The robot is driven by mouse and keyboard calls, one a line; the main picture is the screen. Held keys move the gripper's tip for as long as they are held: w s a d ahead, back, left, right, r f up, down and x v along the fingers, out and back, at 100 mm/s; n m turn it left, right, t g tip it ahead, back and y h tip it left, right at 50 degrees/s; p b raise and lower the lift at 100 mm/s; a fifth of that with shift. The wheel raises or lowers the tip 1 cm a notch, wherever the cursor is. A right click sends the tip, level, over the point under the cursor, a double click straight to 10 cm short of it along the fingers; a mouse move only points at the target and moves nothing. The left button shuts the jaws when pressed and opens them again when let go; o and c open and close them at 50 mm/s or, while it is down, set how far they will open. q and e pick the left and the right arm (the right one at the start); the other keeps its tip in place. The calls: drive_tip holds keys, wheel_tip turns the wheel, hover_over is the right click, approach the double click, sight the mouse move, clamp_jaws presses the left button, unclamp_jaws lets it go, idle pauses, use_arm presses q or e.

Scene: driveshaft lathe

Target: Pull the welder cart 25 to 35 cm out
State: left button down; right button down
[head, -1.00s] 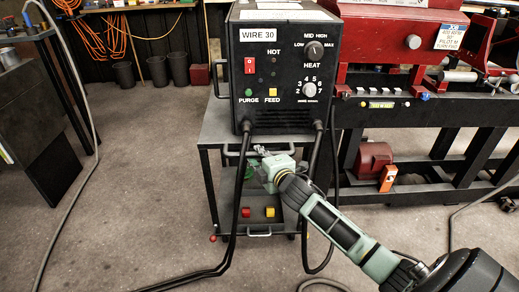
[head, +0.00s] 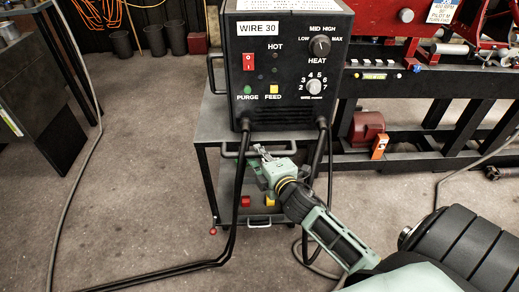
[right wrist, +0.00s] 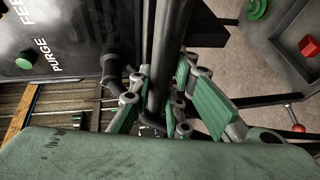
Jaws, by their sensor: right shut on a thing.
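The welder cart is a dark metal cart (head: 213,126) standing in the middle of the head view. It carries a black welder box (head: 285,100) labelled WIRE 30. My right gripper (head: 262,161) reaches the front of the cart from the lower right and is shut on the cart's black bar handle. In the right wrist view the handle (right wrist: 165,65) runs between the green fingers (right wrist: 160,100). The gripper hides part of the handle and shelf. My left gripper is out of view.
Two black cables (head: 232,215) hang from the welder box to the floor in front. The red and black lathe (head: 415,85) stands behind on the right. A dark cabinet (head: 45,105) is at the left. Open concrete floor (head: 135,165) lies left of the cart.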

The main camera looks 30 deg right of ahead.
drive_tip(key=shift+a, duration=0.1)
drive_tip(key=c, duration=1.6)
unclamp_jaws()
drive_tip(key=shift+c, duration=0.2)
drive_tip(key=v, duration=1.2)
drive_tip(key=shift+s, duration=0.1)
